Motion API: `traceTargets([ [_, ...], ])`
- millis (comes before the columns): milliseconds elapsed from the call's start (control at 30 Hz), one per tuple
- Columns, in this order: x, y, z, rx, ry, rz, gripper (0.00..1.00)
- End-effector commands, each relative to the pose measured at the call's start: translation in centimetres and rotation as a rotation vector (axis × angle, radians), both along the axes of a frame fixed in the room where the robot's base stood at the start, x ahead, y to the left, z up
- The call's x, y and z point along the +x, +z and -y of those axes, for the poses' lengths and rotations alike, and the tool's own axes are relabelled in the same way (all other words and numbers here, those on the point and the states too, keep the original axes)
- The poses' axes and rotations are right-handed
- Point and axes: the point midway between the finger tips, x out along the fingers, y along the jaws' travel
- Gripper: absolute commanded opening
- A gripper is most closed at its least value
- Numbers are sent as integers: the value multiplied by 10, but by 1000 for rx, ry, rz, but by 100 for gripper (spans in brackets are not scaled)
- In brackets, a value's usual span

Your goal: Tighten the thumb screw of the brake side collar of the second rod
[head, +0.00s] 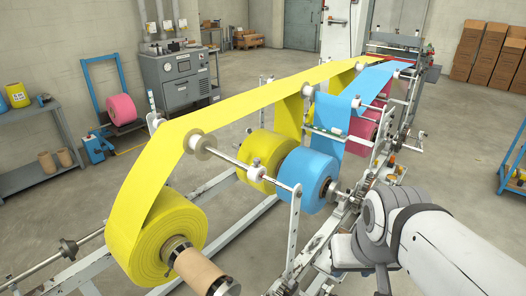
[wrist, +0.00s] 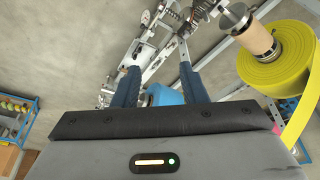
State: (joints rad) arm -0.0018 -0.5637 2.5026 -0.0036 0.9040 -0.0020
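A rod carries the blue film roll (head: 308,180), with a dark hub (head: 328,188) at its right side. Metal brake-like parts (head: 352,196) sit to the right of this hub. I cannot make out a thumb screw or tell which collar belongs to the second rod. My gripper hangs at the lower right of the head view, its fingers mostly hidden by my arm. In the wrist view my gripper (wrist: 158,72) has two blue fingers wide apart with nothing held. The blue roll (wrist: 165,95) shows beyond the gap, apart from the fingers.
A large yellow roll (head: 150,235) with a cardboard core stands on the front rod; it also shows in the wrist view (wrist: 285,60). White frame rails (head: 225,235) and an upright bracket (head: 294,225) are close to my arm. Open floor (head: 455,130) lies to the right.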

Motion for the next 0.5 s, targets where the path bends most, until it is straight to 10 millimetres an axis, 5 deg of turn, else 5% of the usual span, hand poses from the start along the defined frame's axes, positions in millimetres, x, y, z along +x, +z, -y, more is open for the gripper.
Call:
traceTargets([
  [233,22,-8,-19,73,-90,63,39],
  [500,103,-17,-69,451,-522,269,39],
])
